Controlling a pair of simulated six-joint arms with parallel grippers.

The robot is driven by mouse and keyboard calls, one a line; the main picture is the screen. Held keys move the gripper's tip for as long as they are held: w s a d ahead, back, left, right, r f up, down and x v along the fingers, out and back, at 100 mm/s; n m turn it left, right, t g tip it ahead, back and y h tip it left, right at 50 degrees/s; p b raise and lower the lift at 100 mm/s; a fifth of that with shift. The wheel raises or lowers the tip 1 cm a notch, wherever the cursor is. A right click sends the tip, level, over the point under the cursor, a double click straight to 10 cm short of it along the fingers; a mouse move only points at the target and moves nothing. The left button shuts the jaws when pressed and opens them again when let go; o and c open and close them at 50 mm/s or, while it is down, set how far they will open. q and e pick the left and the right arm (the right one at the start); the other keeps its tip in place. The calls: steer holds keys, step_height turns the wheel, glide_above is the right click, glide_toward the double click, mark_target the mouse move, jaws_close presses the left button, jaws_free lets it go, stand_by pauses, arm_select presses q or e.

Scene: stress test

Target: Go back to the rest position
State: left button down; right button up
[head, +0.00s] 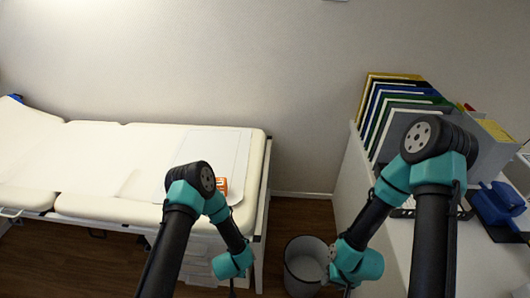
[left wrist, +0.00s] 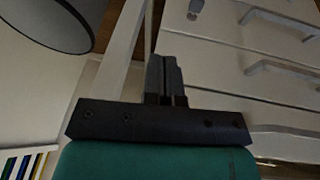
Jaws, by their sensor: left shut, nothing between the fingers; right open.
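My left gripper (left wrist: 165,78) shows in the left wrist view with its two dark fingers together and nothing between them. In the head view my left arm bends down in front of the examination bed, and its gripper is barely seen at the bottom edge. My right arm bends down between the bin and the desk. My right gripper (head: 347,291) is open at the bottom edge of the head view, its fingertips mostly hidden. No object is seen in it.
The examination bed (head: 95,145) has a paper sheet and an orange object (head: 222,185) on it. A bin (head: 303,247) stands on the floor. A white desk (head: 345,200) at right carries a row of folders (head: 385,105) and a blue device (head: 497,205). White drawers (left wrist: 230,55) are close to my left gripper.

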arm_select(q)
steer(key=s+a+r+n+g+h, duration=0.1)
steer(key=s+a+r, duration=0.4)
steer(key=r, duration=0.4)
steer(key=s+a+r+n+g+h, duration=0.1)
steer(key=s+a+r+n, duration=0.1)
steer(key=s+a+r, duration=0.4)
step_height(320, 180, up, 4)
steer(key=shift+s+r+g, duration=0.1)
steer(key=shift+s+g, duration=0.2)
